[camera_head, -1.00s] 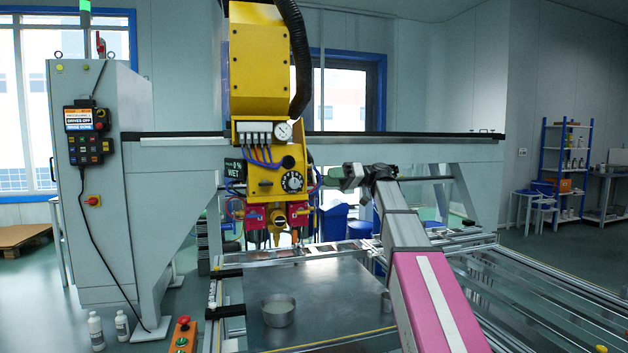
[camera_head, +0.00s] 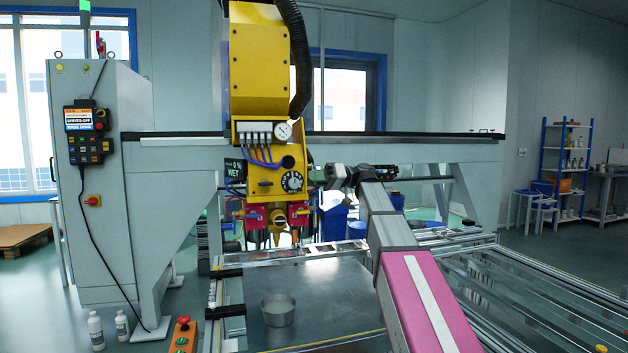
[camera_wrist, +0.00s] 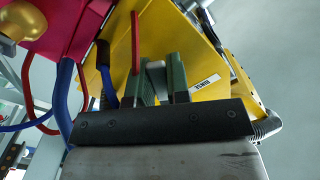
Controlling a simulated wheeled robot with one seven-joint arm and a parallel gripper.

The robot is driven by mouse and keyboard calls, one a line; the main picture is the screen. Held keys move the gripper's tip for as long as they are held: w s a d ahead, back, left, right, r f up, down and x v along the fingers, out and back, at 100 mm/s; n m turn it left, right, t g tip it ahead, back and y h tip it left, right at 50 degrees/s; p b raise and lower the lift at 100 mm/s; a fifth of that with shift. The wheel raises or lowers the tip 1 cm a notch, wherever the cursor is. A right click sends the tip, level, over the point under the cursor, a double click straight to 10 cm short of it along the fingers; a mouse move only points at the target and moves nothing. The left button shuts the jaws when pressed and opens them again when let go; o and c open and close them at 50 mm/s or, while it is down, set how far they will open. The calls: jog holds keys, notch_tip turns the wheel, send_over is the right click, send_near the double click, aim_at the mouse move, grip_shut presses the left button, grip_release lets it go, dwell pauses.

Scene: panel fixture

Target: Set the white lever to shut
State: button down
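In the wrist view, the two green fingers of my gripper (camera_wrist: 160,84) stand apart, pointing at the yellow machine head. A small whitish piece that looks like the white lever (camera_wrist: 156,70) shows in the gap between them, by a label reading RINSE (camera_wrist: 205,82). I cannot tell whether the fingers touch it. In the head view my gripper (camera_head: 317,176) is at the right side of the yellow head (camera_head: 270,170), beside its black dial. The lever cannot be made out there.
Red and blue hoses (camera_wrist: 64,90) hang close on the left in the wrist view, with a magenta block (camera_wrist: 50,25) beside them. A metal bowl (camera_head: 278,310) stands on the bed below. A gauge (camera_head: 283,130) sits higher on the head.

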jog(key=shift+w+n, duration=0.15)
jog(key=shift+n, duration=0.15)
jog(key=shift+w+a+f+n, duration=0.15)
jog(key=shift+w+n, duration=0.25)
jog(key=shift+n, duration=0.75)
jog(key=shift+w+a+f+n, duration=0.15)
jog(key=shift+w+n, duration=0.2)
jog(key=shift+n, duration=0.75)
jog(key=shift+w+a+f+n, duration=0.15)
jog(key=shift+w+n, duration=0.25)
jog(key=shift+n, duration=0.75)
jog(key=c, duration=1.1)
grip_release()
jog(key=shift+d, duration=0.2)
jog(key=v, duration=1)
jog(key=shift+w+d, duration=0.1)
jog(key=shift+d, duration=0.15)
